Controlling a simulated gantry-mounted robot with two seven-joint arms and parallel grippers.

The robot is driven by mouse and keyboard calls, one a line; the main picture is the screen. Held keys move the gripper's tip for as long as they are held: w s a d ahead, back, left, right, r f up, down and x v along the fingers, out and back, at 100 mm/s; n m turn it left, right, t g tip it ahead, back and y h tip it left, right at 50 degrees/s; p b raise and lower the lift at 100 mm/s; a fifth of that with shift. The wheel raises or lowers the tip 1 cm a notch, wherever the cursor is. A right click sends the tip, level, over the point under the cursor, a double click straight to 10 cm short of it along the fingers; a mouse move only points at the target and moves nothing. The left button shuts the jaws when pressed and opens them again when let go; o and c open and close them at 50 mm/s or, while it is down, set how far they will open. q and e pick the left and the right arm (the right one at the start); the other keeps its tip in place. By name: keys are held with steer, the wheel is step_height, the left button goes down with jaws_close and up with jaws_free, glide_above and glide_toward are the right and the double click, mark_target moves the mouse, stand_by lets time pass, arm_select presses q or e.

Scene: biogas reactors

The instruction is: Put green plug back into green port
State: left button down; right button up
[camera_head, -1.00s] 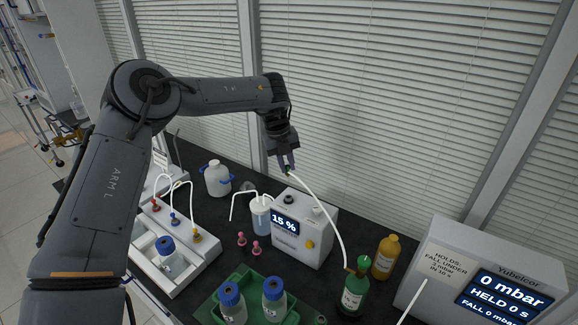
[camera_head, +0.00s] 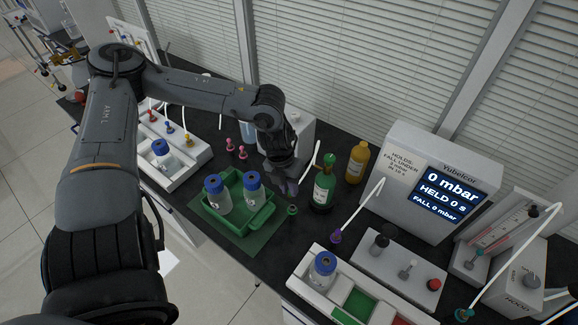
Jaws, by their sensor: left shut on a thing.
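My left gripper (camera_head: 288,187) points down above the black bench, just right of the green tray (camera_head: 240,222). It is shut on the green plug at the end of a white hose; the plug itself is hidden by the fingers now. The hose (camera_head: 315,155) shows between the gripper and the green bottle (camera_head: 322,192). A small green fitting (camera_head: 292,210) stands on the bench just below the gripper, apart from it. I cannot tell whether it is the green port. My right gripper is not in view.
Two blue-capped bottles (camera_head: 253,190) stand in the green tray. A yellow bottle (camera_head: 357,162) and a pressure display box (camera_head: 405,150) stand at the right. A white rack (camera_head: 300,283) is at the front. Pink plugs (camera_head: 236,150) stand farther back.

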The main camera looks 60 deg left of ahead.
arm_select(q)
steer(key=shift+d, duration=0.25)
steer(key=shift+w, duration=0.15)
steer(key=shift+w+f, duration=0.1)
steer(key=shift+f, duration=0.1)
steer(key=shift+f+b, duration=1.9)
steer(key=shift+f, duration=0.25)
steer(key=shift+d, duration=0.1)
steer(key=shift+f+b, duration=0.1)
steer(key=shift+b, duration=0.25)
steer(key=shift+f+b, duration=0.25)
steer(key=shift+b, duration=0.05)
steer(key=shift+f+b, duration=0.55)
steer(key=shift+b, duration=0.1)
stand_by(0.7)
